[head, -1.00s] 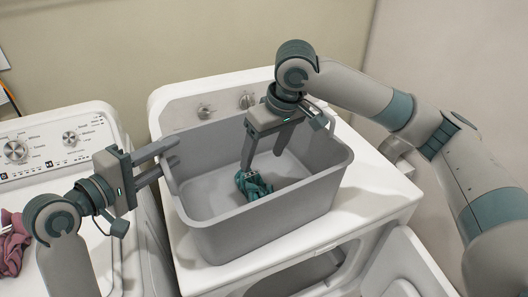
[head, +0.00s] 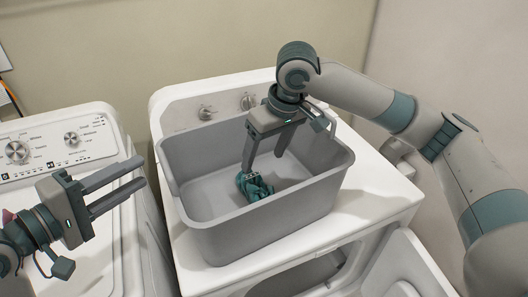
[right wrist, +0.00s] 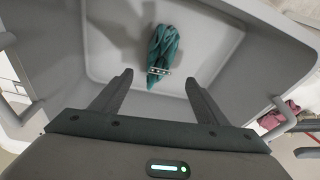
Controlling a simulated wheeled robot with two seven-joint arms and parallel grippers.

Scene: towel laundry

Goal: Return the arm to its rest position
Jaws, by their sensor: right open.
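My left gripper (head: 142,172) is open and empty, apart from the basket and to its left, over the washer. My right gripper (head: 263,162) is open with its fingers pointing down inside the grey basket (head: 240,238). A crumpled teal towel (head: 254,186) lies in the basket just below the right fingers. In the right wrist view, the teal towel (right wrist: 164,45) lies on the basket floor beyond the open fingertips of my right gripper (right wrist: 158,78), not between them.
The basket stands on the white dryer (head: 375,195), whose front door hangs open at the lower right. A white washer (head: 60,140) is at the left. A pink cloth (right wrist: 279,114) shows in the right wrist view. A wall is close behind.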

